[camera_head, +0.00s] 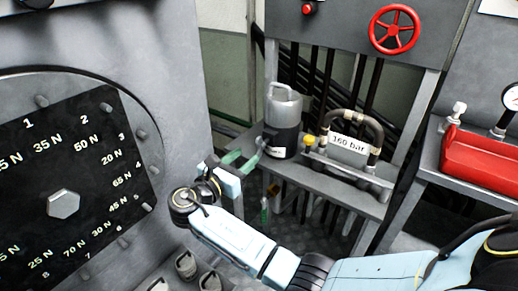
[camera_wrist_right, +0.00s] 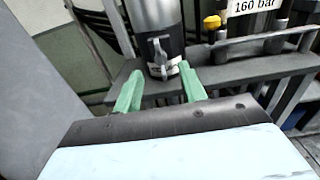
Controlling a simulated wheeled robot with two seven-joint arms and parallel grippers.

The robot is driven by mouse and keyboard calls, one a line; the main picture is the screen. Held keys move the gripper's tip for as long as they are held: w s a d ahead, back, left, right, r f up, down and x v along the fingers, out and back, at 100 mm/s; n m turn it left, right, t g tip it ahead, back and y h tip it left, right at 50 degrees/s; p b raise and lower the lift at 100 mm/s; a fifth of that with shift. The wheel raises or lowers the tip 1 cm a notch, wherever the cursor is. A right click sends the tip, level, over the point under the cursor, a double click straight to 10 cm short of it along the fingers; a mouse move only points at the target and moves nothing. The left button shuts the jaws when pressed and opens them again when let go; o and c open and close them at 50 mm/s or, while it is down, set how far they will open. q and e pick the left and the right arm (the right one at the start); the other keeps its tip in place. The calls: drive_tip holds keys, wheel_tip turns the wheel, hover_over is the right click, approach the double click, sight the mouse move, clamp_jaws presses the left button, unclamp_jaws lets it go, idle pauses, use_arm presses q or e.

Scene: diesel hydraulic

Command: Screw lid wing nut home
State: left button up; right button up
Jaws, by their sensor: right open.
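A grey and black canister (camera_head: 283,128) with a rounded metal top stands on a grey shelf. In the right wrist view its dark lower body (camera_wrist_right: 160,40) rises straight ahead. A small grey metal fitting (camera_wrist_right: 160,58), which looks like the wing nut, sits low on its front. I cannot tell how far it is turned. My right gripper (camera_head: 242,160) is at the canister's left side in the head view. In the wrist view its green fingers (camera_wrist_right: 161,76) are open, one on each side of the fitting and short of it, with nothing between them. My left gripper is out of view.
A frame labelled 160 bar (camera_head: 348,143) with a black hose and yellow cap stands right of the canister. The grey shelf (camera_head: 368,206) carries both. A large dial panel (camera_head: 90,130) fills the left. A red tray (camera_head: 480,160) is at the right.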

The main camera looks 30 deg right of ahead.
sight(257, 148)
drive_tip(key=b+x, duration=0.1)
drive_tip(key=x, duration=0.5)
drive_tip(key=shift+w+d+f, duration=0.1)
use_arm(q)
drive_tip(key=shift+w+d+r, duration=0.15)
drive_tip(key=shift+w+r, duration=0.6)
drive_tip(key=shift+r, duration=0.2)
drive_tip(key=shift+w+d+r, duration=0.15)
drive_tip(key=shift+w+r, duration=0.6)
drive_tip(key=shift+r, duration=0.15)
use_arm(e)
drive_tip(key=shift+w+d, duration=0.25)
drive_tip(key=shift+d, duration=0.35)
drive_tip(key=shift+c, duration=0.4)
clamp_jaws()
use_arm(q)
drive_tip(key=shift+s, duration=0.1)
